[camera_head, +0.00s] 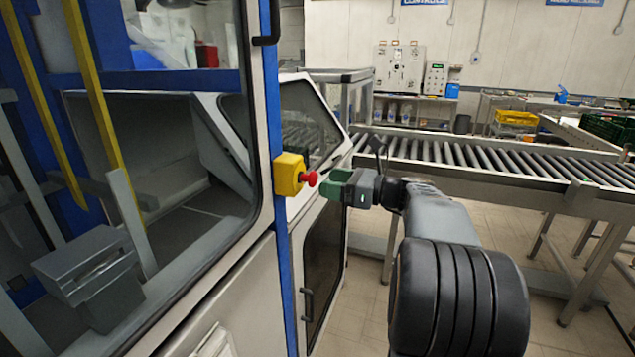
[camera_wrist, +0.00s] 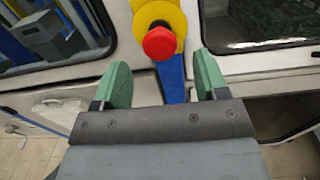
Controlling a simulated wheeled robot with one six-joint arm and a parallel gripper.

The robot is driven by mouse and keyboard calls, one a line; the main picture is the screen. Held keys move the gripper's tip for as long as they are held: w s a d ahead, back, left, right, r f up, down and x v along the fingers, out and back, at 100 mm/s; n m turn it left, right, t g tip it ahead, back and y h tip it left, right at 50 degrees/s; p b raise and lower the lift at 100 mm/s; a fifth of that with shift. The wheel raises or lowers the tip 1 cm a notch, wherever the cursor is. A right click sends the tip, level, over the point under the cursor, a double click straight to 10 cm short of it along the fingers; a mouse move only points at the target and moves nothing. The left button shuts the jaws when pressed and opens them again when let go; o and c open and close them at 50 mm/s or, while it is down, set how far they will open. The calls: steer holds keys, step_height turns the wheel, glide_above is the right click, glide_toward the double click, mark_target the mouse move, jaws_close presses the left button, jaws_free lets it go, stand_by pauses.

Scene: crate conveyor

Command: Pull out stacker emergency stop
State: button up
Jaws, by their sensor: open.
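The stacker emergency stop is a red mushroom button (camera_head: 311,178) on a yellow box (camera_head: 287,174), fixed to the blue corner post of the stacker cabinet. In the wrist view the red button (camera_wrist: 160,43) sits ahead of the fingers, slightly above the gap between them, with the yellow box (camera_wrist: 158,14) behind it. My gripper (camera_head: 335,183) points at the button from the right. Its green fingers (camera_wrist: 162,84) are open with nothing between them. In the wrist view the button appears beyond the fingertips and apart from them.
The blue corner post (camera_head: 280,245) and the glazed stacker cabinet (camera_head: 190,290) stand close at the left. A roller conveyor (camera_head: 480,159) runs behind my arm. A yellow crate (camera_head: 516,118) and a dark green crate (camera_head: 608,128) are farther right. Tiled floor shows below the conveyor.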

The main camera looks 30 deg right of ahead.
steer(key=v, duration=0.8)
steer(key=shift+s+d, duration=0.25)
steer(key=shift+s, duration=0.05)
stand_by(0.4)
steer(key=s+a+f+n+g+h, duration=0.25)
steer(key=f+n+g, duration=0.2)
steer(key=f, duration=0.35)
steer(key=s+a+f+n+g+h, duration=0.1)
steer(key=a+f+n+g+h, duration=0.15)
steer(key=f+n+h, duration=0.4)
steer(key=s+a+f+n+g+h+p, duration=0.1)
steer(key=s+a+f+n, duration=0.1)
steer(key=s+a+n, duration=0.2)
steer(key=s+a+f+n+g+h+p, duration=0.1)
steer(key=s+a+f+n+h, duration=0.1)
steer(key=a+n, duration=0.9)
steer(key=shift+s+a+n+g, duration=0.2)
steer(key=shift+s+n+g, duration=0.1)
steer(key=shift+s+n, duration=0.5)
steer(key=shift+a, duration=0.3)
steer(key=shift+c, duration=0.3)
